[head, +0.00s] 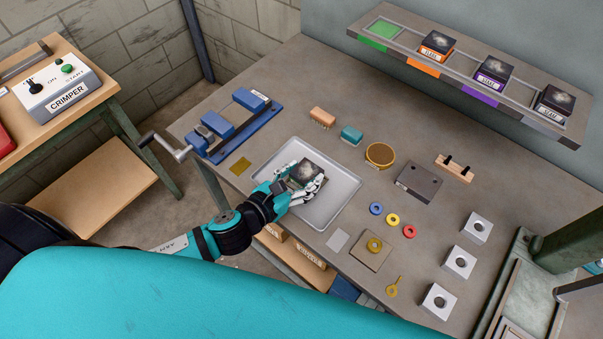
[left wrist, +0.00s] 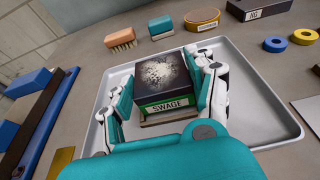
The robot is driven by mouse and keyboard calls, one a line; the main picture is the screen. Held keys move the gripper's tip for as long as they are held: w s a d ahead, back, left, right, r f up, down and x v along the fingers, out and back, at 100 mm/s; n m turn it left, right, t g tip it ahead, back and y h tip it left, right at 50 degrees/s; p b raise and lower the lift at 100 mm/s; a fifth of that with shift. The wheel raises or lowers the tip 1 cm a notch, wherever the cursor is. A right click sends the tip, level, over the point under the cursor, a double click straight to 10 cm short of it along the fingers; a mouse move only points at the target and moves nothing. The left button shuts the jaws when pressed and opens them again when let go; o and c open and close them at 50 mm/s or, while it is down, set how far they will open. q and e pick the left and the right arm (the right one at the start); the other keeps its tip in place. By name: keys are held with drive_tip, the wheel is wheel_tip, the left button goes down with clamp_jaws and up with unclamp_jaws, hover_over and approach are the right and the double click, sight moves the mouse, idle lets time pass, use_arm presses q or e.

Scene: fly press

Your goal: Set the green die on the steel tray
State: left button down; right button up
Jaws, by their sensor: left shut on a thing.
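The green die (head: 309,169) is a dark block with a speckled top; its green band and SWAGE label show in the left wrist view (left wrist: 164,106). My left gripper (head: 303,178) is shut on it, one finger on each side, also seen in the left wrist view (left wrist: 168,86). The die is level and within the outline of the steel tray (head: 338,202), a shallow tray whose rim shows in the left wrist view (left wrist: 262,112). The die's underside is hidden, so I cannot tell if it touches the tray. My right gripper is out of view.
A blue vise (head: 232,128) lies left of the tray. A brush (head: 322,116), a teal block (head: 351,135) and a round tin (head: 380,154) sit behind it. Coloured rings (head: 393,219) lie to the right. The rack's green place (head: 383,29) is empty; several dies stand beside it.

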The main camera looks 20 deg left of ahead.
use_arm(q)
drive_tip(key=shift+r, duration=0.2)
idle(0.6)
drive_tip(key=shift+f, duration=0.55)
idle(1.2)
drive_tip(key=shift+p, duration=0.35)
idle(0.7)
drive_tip(key=shift+c, duration=1.7)
unclamp_jaws()
drive_tip(key=shift+s+f, duration=0.1)
drive_tip(key=shift+f, duration=0.15)
drive_tip(key=v, duration=1.2)
drive_tip(key=shift+r, duration=0.25)
